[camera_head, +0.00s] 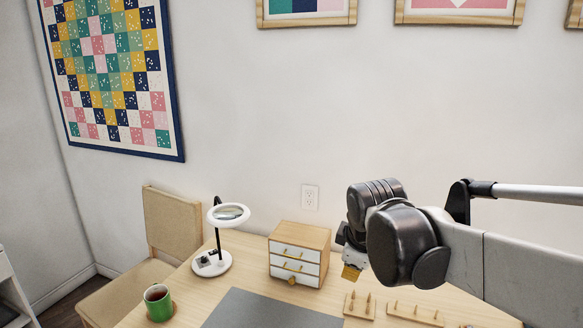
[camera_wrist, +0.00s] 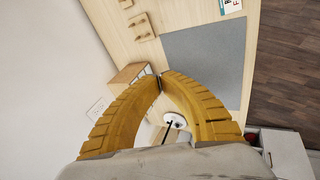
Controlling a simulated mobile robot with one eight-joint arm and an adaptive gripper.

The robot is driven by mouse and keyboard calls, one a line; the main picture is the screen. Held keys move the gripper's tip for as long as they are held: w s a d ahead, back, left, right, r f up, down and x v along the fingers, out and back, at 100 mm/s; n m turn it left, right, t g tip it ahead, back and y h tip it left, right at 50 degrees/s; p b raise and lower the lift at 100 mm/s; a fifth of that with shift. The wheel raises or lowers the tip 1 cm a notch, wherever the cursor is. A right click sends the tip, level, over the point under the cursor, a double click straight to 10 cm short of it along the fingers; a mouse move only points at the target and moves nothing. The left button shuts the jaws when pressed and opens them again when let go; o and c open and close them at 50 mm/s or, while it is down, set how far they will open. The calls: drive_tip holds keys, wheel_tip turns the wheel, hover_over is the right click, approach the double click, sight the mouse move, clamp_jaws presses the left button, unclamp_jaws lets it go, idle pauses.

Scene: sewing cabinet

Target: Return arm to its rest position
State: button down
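My arm (camera_head: 462,254) reaches in from the right edge of the head view, above the wooden table. My gripper (camera_wrist: 160,79) shows in the wrist view as two curved yellow fingers whose tips meet, with nothing visible held between them. In the head view only a small yellow part of my gripper (camera_head: 352,271) shows below the dark wrist joint, which hides the rest. It is to the right of the small wooden cabinet (camera_head: 319,237), apart from it in the picture. The cabinet's white drawers look shut. It also shows partly behind the left finger in the wrist view (camera_wrist: 127,74).
A white ring lamp (camera_head: 213,262), a green mug (camera_head: 158,306) and a grey mat (camera_head: 255,312) are on the table. Pegged wooden racks (camera_head: 360,306) lie at its right. A chair (camera_head: 172,226) stands at left. The wall is behind.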

drive_tip(key=s+d+f+m, duration=0.2)
drive_tip(key=s+m, duration=0.4)
drive_tip(key=s, duration=0.3)
drive_tip(key=s+d+f+m+t, duration=0.1)
drive_tip(key=s+d+m, duration=0.3)
drive_tip(key=s, duration=0.5)
drive_tip(key=f+m, duration=0.1)
drive_tip(key=m, duration=0.1)
drive_tip(key=shift+s+f+m+t, duration=0.15)
drive_tip(key=shift+s+m+t, duration=0.15)
drive_tip(key=shift+s+m, duration=0.1)
